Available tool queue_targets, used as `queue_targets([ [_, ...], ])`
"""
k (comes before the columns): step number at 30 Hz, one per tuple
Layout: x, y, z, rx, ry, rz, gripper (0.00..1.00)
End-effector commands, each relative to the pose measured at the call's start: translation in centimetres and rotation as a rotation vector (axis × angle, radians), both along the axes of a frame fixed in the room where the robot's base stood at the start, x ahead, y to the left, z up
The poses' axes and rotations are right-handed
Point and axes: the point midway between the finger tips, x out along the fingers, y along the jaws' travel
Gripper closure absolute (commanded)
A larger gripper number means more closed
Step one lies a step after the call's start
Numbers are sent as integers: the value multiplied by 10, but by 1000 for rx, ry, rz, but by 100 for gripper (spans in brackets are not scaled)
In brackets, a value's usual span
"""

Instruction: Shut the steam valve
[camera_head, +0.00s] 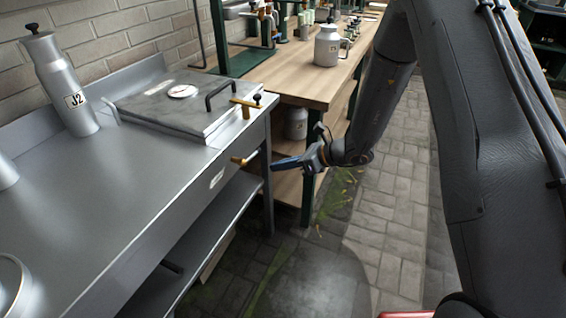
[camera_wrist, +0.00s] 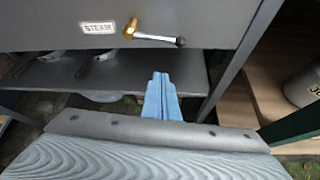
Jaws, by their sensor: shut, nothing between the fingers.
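The steam valve (camera_wrist: 152,37) is a brass fitting with a lever on the grey bench's front panel. Its lever points right in the wrist view, nearly level, and ends in a dark tip. A "STEAM" label (camera_wrist: 97,28) sits just left of it. The valve also shows in the head view (camera_head: 243,159), below the bench top near its right corner. My gripper (camera_head: 278,164) is shut and empty, with blue fingers, just right of the valve in the head view. In the wrist view the shut fingers (camera_wrist: 161,77) lie below the lever, apart from it in the picture.
A lidded metal vat (camera_head: 155,104) with a black handle is set in the bench top. Another brass fitting (camera_head: 245,104) is beside it. A wooden table (camera_head: 290,84) is beyond; paved floor (camera_head: 385,215) is clear at right.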

Motion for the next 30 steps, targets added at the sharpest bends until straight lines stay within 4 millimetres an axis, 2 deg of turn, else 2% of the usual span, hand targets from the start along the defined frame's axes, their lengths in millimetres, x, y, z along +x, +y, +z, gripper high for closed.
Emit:
queue_targets([
  [3,5,21,-13,-1,1,3,100],
  [10,16,57,-34,-2,0,3,100],
  [12,20,55,-16,-1,-5,1,100],
  [18,24,57,3,-2,-2,1,100],
  [30,26,57,6,-2,-1,1,100],
])
